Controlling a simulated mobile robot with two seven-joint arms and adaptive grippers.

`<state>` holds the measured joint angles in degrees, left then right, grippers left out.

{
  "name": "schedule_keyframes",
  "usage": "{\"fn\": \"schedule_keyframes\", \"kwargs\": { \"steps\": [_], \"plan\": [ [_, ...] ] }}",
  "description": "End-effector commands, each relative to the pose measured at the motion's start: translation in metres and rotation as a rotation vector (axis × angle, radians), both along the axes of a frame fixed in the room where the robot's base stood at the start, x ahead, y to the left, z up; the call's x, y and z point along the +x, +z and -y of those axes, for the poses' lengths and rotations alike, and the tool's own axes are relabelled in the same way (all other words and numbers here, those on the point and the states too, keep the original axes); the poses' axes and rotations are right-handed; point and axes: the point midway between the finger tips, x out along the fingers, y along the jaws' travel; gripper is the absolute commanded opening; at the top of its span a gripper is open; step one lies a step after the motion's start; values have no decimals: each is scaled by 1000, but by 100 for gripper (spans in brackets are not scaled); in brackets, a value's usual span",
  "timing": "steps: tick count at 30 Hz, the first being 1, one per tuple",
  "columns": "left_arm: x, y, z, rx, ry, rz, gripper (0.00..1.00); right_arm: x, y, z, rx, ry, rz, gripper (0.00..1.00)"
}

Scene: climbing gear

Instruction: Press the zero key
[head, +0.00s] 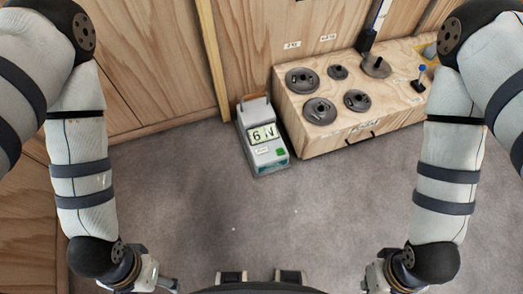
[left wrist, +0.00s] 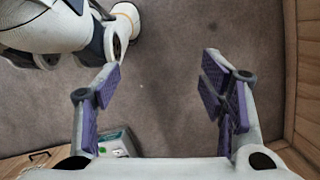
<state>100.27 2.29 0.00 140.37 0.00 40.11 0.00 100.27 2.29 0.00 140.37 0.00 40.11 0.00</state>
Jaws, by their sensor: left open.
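A grey-green device (head: 262,137) with a display reading what looks like "6 N" or "9 N" stands on the carpet against the wooden wall. A green key (head: 281,152) sits on its lower right front; its marking is too small to read. Part of the device shows in the left wrist view (left wrist: 122,140), behind my left gripper's finger base. My left gripper (left wrist: 162,72) is open and empty, its purple pads wide apart above bare carpet. In the head view it is partly cut off at the bottom edge (head: 165,283), well short of the device. My right gripper (head: 372,281) is mostly cut off at the bottom.
A wooden box (head: 345,136) stands right of the device, close beside it, with several dark round discs and a small blue-topped lever (head: 421,73) on top. Wooden walls (head: 120,60) close off the back and left. The grey carpet (head: 250,215) in front is clear.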

Motion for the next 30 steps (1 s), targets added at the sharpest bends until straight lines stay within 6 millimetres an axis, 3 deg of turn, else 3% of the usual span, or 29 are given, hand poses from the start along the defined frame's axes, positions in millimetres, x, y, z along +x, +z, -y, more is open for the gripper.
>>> {"fn": "schedule_keyframes", "kwargs": {
  "steps": [1,7,8,30],
  "plan": [
    [0,0,0,0,0,0,47,0,0,0,0,0,0,0],
    [0,0,0,0,0,0,2,0,0,0,0,0,0,0],
    [0,0,0,0,0,0,0,0,0,0,0,0,0,0],
    [0,0,0,0,0,0,0,0,0,0,0,0,0,0]
  ]
}}
